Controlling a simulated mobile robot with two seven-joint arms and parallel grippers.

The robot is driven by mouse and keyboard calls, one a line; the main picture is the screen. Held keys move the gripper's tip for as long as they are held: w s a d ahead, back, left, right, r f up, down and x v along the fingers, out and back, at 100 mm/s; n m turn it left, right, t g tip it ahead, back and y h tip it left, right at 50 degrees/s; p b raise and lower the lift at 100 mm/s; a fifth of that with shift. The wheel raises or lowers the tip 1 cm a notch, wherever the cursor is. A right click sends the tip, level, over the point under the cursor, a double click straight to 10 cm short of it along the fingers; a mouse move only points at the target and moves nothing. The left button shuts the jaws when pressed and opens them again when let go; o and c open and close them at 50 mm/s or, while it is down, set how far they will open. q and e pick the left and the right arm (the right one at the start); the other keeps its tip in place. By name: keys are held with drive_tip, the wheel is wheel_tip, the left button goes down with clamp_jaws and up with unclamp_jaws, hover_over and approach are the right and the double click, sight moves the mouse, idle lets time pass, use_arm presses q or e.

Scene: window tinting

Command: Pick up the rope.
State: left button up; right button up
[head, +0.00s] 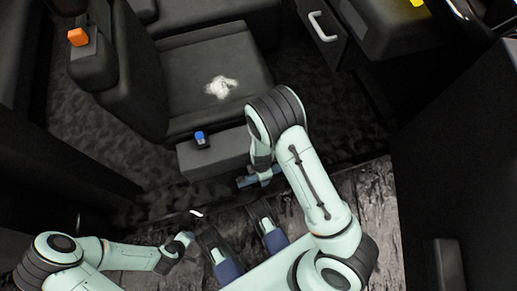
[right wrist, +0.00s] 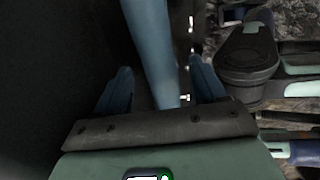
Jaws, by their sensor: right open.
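I cannot make out a thing that is clearly a rope. In the right wrist view a smooth blue-grey rod-like thing (right wrist: 152,45) runs between the two blue fingers of my right gripper (right wrist: 160,88). The fingers are open, with a gap on each side of it; I cannot tell if it is within their reach. In the head view my right gripper (head: 260,180) is low in front of the seat base, partly hidden by its arm. My left gripper (head: 182,243) is small at the lower left, and its jaws are unclear.
A dark car seat (head: 205,60) bears a white patch (head: 221,87). An orange buckle (head: 78,37) and a blue button (head: 201,138) show near it. A dark panel (head: 455,160) bounds the right side.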

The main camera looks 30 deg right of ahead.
drive_tip(key=shift+f, duration=0.4)
drive_tip(key=c, duration=1.1)
drive_tip(key=shift+r, duration=0.15)
